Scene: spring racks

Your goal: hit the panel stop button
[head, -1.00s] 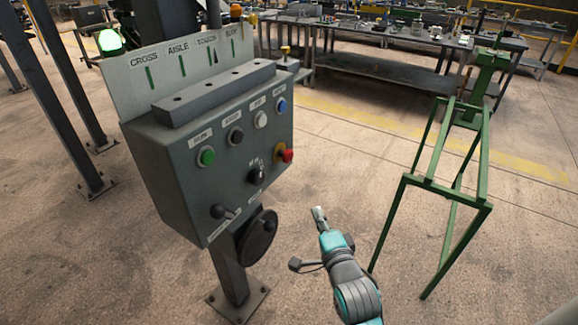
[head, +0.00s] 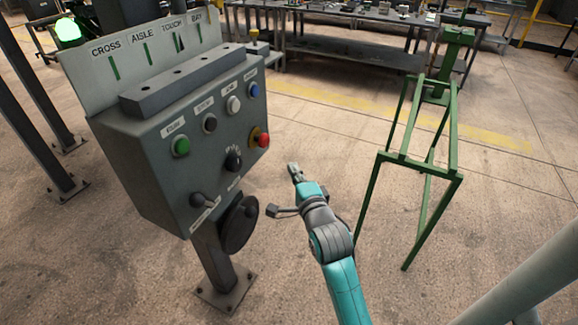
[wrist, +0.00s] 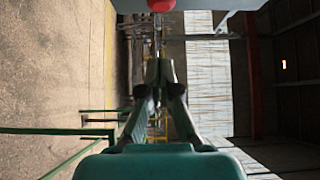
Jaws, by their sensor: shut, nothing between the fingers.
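The grey control panel (head: 150,165) stands on a post at the left in the head view. A red mushroom button (head: 263,141) on a yellow collar sticks out at its right edge. It also shows as a red cap (wrist: 161,5) at the top edge of the wrist view. A black button (head: 210,123) sits in the upper row; its label is too small to read surely. My gripper (head: 294,169) is shut and empty, right of and lower than the red button in the picture, apart from it. Its closed fingers (wrist: 160,65) show in the wrist view.
The panel also carries a green button (head: 181,146), a white button (head: 234,104), a blue button (head: 253,89), a black selector knob (head: 233,160), a lever (head: 205,201) and a handwheel (head: 240,222). A green frame stand (head: 430,165) stands right of my arm.

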